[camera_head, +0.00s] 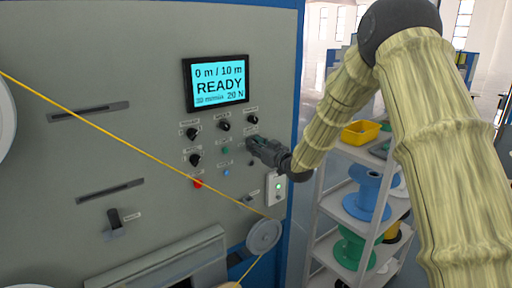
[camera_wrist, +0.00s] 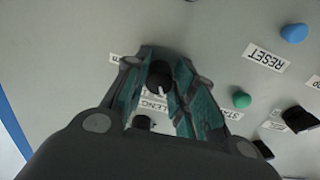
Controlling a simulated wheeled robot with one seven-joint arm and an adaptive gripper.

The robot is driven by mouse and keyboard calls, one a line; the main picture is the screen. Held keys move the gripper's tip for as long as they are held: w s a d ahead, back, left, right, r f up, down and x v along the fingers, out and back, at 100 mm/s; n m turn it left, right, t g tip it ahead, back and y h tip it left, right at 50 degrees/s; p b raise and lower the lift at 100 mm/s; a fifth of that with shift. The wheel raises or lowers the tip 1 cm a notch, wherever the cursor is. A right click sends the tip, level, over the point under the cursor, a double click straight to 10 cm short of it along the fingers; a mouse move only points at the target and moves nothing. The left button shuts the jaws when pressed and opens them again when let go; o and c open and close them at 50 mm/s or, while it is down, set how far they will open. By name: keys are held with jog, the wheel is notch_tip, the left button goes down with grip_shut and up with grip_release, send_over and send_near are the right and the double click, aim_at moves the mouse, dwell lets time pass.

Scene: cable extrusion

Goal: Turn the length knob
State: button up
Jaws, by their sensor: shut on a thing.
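The length knob (camera_wrist: 158,76) is a small black knob with a white pointer mark, seen in the wrist view. A partly covered label reading "LENG" is beside it. My gripper (camera_wrist: 162,82) has its two teal-padded fingers on either side of the knob, shut on it. In the head view my gripper (camera_head: 253,144) reaches the grey panel from the right, below the upper row of black knobs, and hides the length knob. The screen (camera_head: 217,83) reads "0 m / 10 m", "READY", a line in m/min and "20 N".
Near the gripper are a green start button (camera_wrist: 241,99), a blue reset button (camera_wrist: 294,33) and a red button (camera_head: 198,184). A yellow cable (camera_head: 130,142) crosses the panel to a pulley (camera_head: 264,236). A shelf with spools (camera_head: 368,190) stands right.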

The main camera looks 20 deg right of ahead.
jog(key=shift+f+n+b, duration=0.15)
jog(key=shift+n+b, duration=0.15)
jog(key=shift+d+n+b, duration=0.1)
jog(key=shift+n+b, duration=5.3)
jog(key=shift+b, duration=2.05)
jog(key=shift+r, duration=0.2)
jog(key=o, duration=1)
jog(key=shift+o, duration=0.2)
jog(key=shift+s, duration=0.1)
